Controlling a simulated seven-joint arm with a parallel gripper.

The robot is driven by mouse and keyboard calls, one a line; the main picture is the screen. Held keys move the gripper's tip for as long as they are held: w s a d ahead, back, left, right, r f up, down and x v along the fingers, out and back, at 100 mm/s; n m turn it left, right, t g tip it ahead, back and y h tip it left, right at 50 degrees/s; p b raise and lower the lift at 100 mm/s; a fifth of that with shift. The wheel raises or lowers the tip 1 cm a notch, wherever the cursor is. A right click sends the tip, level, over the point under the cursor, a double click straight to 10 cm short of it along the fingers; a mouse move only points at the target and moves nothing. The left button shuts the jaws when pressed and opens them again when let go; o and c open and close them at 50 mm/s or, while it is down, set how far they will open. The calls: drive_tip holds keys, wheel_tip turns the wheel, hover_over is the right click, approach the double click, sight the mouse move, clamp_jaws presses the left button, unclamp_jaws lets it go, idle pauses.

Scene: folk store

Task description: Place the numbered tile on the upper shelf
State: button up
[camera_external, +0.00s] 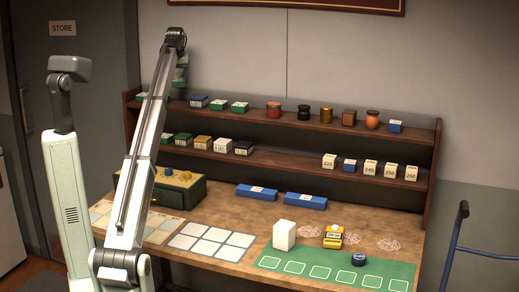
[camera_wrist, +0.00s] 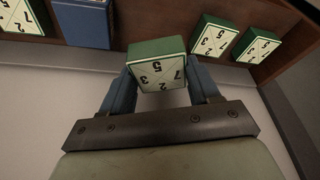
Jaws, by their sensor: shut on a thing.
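My gripper (camera_wrist: 158,82) is shut on a green tile (camera_wrist: 157,66) with a pale top face bearing black numbers, held between its two blue-grey fingers in the wrist view. In the external view my gripper (camera_external: 181,82) is at the left end of the upper shelf (camera_external: 285,117). The held tile is in line with a gap between a blue-sided tile (camera_wrist: 83,22) and a green numbered tile (camera_wrist: 213,40). It looks at or just above shelf height. I cannot tell whether it touches the shelf.
Another green tile (camera_wrist: 257,46) stands close to the shelf's end wall. Green tiles (camera_external: 239,107) and several jars, including a red one (camera_external: 273,110), stand farther right. The lower shelf (camera_external: 290,162) holds more boxes. The workbench (camera_external: 225,258) is below.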

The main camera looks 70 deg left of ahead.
sight(178, 81)
drive_tip(key=shift+f, duration=3.95)
drive_tip(key=o, duration=1.2)
drive_tip(key=shift+f, duration=0.1)
drive_tip(key=shift+c, duration=0.2)
drive_tip(key=v, duration=1.2)
